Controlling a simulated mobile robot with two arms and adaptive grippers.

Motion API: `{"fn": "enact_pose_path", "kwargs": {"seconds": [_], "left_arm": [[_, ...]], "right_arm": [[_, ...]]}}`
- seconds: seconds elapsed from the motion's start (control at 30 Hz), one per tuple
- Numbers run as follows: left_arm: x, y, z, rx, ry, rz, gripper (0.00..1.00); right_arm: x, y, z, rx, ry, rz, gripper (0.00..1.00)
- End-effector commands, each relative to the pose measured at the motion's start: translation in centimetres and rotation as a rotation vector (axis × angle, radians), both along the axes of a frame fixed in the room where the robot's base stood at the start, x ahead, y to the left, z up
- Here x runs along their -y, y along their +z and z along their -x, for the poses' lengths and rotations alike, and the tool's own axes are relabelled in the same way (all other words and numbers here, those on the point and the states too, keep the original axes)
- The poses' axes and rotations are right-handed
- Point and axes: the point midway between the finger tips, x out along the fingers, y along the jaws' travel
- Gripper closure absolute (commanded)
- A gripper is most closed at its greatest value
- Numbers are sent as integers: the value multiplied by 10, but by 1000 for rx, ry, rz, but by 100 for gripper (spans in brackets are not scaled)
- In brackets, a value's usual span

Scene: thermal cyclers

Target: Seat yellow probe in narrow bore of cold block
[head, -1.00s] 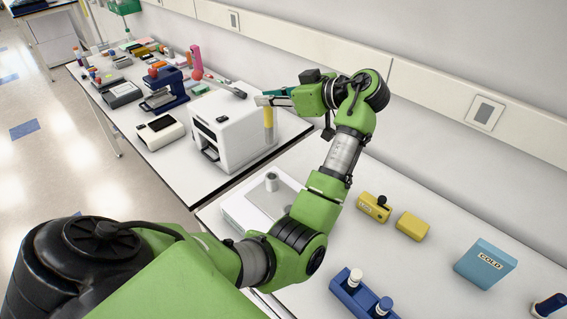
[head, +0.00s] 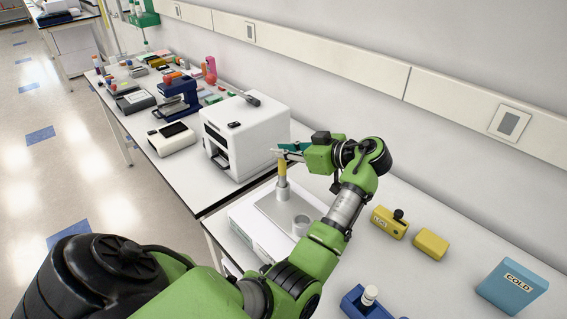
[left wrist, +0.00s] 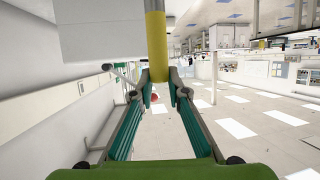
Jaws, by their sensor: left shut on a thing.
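The yellow probe (head: 283,168) is upright in my left gripper (head: 280,152). In the left wrist view, the fingertips (left wrist: 158,82) close on both sides of the yellow shaft (left wrist: 156,52), with a grey section at its top edge. In the head view its grey lower end lines up with the far metal cylinder (head: 282,194) on a white unit with a grey plate (head: 262,208). I cannot tell whether it is inside or just above. A second, wider cylinder (head: 301,226) stands nearer. A blue block marked COLD (head: 512,287) is at the right. My right gripper is not in view.
A white boxy machine (head: 246,135) stands close behind the unit. A yellow labelled block with a black knob (head: 389,222), a plain yellow block (head: 430,245) and a blue rack (head: 362,304) lie on the right bench. Bench between them is clear.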

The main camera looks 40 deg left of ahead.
Motion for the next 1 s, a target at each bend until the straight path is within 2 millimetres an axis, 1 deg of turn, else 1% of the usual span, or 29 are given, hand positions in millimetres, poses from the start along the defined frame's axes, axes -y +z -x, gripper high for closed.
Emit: {"fn": "enact_pose_path", "kwargs": {"seconds": [0.03,0.1,0.17,0.37,0.4,0.43,0.47,0.73,0.83,0.93,1.0], "left_arm": [[0,-16,0,-2,-1,-1,100],[0,-27,0,-2,-1,-1,100],[0,-31,0,-1,-1,0,100],[0,-30,0,0,0,2,100],[0,-30,0,-1,0,2,77],[0,-30,0,-1,0,2,70],[0,-30,0,-1,0,2,68],[0,-30,0,-1,0,1,68],[3,-29,-1,0,-1,1,68],[13,-27,-2,1,-1,2,68],[24,-23,-3,4,-3,3,68]], "right_arm": [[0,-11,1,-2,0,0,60],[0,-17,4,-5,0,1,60],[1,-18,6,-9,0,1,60],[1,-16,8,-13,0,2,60],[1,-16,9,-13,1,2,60],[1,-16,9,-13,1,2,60],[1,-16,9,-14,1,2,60],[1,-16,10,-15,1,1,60],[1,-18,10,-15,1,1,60],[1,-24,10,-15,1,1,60],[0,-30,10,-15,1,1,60]]}}
